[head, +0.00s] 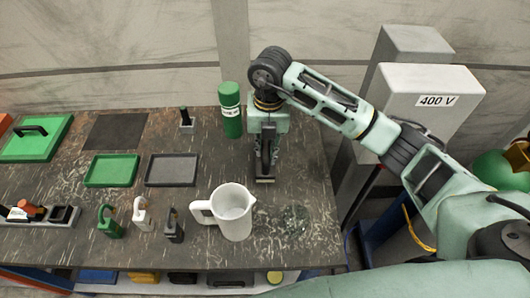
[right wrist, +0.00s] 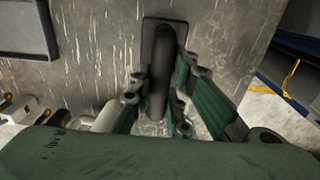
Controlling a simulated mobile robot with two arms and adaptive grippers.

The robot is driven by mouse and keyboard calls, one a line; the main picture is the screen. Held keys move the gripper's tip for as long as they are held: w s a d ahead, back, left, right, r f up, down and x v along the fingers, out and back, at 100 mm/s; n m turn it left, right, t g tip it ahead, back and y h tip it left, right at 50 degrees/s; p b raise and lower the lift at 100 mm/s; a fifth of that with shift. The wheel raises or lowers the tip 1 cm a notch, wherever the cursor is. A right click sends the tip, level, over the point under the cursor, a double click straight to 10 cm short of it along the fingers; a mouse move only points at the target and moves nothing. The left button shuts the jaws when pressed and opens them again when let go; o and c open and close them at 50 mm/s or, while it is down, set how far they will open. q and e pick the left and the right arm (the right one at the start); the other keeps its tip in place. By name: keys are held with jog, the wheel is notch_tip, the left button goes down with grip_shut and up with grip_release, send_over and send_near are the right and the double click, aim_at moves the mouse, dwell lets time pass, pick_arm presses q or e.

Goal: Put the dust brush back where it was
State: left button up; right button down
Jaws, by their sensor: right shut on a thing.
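The dust brush appears to be the dark upright handle on a rectangular base that my right gripper (head: 266,160) is shut on. In the right wrist view the dark handle (right wrist: 162,70) stands between the green fingers of my right gripper (right wrist: 158,104), with its dark base (right wrist: 150,28) beyond. In the head view the pale edge of the brush base (head: 265,180) shows low, close to the tabletop; I cannot tell whether it touches. My left gripper is not in view.
A white jug (head: 234,214) stands just in front of the gripper, and a green cylinder (head: 231,112) just left of it. A grey tray (head: 171,170), a green tray (head: 111,171) and a dark mat (head: 116,132) lie left. The table's right edge is near.

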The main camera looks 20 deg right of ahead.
jog(key=shift+f, duration=0.35)
notch_tip(320, 180, down, 2)
jog(key=shift+f+p, duration=0.2)
jog(key=shift+p, duration=0.5)
jog(key=shift+f, duration=0.5)
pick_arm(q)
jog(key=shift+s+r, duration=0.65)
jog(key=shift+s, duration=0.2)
pick_arm(e)
jog(key=shift+f, duration=0.1)
jog(key=c, duration=1.7)
grip_release()
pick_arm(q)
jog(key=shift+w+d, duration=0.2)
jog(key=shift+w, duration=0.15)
pick_arm(e)
jog(key=shift+o, duration=0.2)
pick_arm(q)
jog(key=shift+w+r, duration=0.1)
